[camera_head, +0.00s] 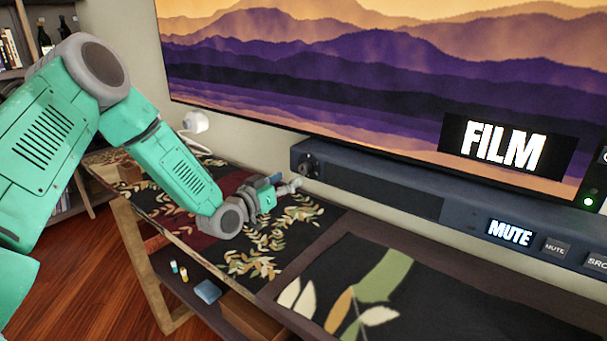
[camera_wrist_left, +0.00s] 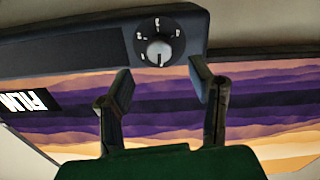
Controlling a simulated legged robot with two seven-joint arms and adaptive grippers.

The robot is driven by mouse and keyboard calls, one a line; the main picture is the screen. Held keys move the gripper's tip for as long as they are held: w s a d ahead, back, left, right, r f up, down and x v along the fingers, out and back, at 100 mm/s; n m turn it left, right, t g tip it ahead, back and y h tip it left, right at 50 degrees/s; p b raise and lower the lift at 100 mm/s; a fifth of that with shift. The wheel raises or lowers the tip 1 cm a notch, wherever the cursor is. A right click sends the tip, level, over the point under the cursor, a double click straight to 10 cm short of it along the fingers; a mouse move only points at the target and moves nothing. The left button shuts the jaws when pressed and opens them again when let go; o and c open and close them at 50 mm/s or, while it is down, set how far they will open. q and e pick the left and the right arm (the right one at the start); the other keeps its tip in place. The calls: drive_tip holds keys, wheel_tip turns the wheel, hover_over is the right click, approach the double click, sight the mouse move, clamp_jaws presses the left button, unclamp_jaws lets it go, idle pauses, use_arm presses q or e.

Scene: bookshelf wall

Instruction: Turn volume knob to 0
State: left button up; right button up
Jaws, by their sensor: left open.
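The marks are too small to read surely. My left gripper (camera_head: 289,185) is just left of the knob in the head view. Its two fingers (camera_wrist_left: 162,84) are spread open and empty in the left wrist view, with the knob beyond them and roughly centred between them. I see no contact. My right gripper is not in view.
The soundbar's display (camera_head: 510,233) reads MUTE, beside MUTE and SRC buttons. A large television (camera_head: 350,85) labelled FILM stands behind it. A patterned cabinet top (camera_head: 330,235) lies below my left arm. A white wall plug (camera_head: 196,121) is at the back left.

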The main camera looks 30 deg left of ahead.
sight(302, 171)
use_arm(q)
drive_tip(key=w, duration=0.5)
drive_tip(key=w+b, duration=0.1)
drive_tip(key=w, duration=0.1)
drive_tip(key=shift+w+d, duration=0.2)
drive_tip(key=shift+d, duration=0.1)
clamp_jaws()
